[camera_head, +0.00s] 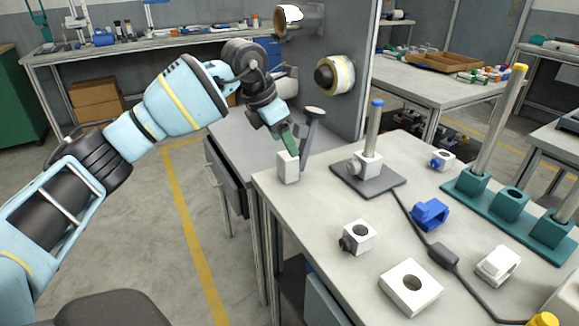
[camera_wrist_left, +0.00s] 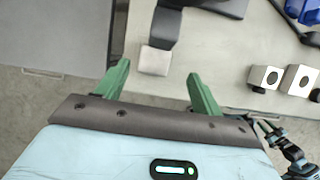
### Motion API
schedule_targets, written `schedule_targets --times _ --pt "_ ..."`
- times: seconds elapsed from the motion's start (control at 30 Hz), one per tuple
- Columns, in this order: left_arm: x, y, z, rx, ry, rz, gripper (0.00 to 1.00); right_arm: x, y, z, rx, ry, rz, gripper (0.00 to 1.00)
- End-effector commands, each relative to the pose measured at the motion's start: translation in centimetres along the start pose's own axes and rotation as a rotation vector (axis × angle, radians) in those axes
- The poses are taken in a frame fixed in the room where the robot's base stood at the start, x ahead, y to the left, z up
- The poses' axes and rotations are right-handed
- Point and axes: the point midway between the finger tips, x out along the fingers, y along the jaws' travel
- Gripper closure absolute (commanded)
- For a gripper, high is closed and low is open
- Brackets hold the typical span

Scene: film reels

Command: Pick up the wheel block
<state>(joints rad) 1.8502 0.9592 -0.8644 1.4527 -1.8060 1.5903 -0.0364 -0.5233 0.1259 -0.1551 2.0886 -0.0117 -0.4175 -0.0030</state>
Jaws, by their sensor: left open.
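A plain white block (camera_head: 288,166) stands upright at the table's near left corner. A dark post with a round flat top (camera_head: 313,113) rises just behind it; I cannot tell whether they are joined. In the left wrist view the white block (camera_wrist_left: 155,61) lies ahead of the fingers, nearer the left one. My left gripper (camera_head: 289,142) is above the block, pointing down; its green fingers are open and empty in the left wrist view (camera_wrist_left: 160,88). Which block is the wheel block is unclear; another white block (camera_head: 361,235) has a hole and dark side knob.
A dark plate with a post (camera_head: 350,179), a blue block (camera_head: 430,214), white holed blocks (camera_head: 405,301) and a teal rack (camera_head: 485,203) occupy the table. A cable crosses it. An upright panel (camera_head: 340,40) stands behind. Light-blue and dark parts (camera_wrist_left: 288,150), apparently my right arm, show at lower right.

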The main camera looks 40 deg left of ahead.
Motion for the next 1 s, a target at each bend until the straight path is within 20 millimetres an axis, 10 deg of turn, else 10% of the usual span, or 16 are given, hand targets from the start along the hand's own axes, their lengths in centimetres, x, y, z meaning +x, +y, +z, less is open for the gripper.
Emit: schedule_targets --times 1.0 --pt "6.6 0.7 -0.8 0.001 0.000 -0.001 0.37 1.2 0.3 -0.9 -0.005 0.024 0.004 0.64"
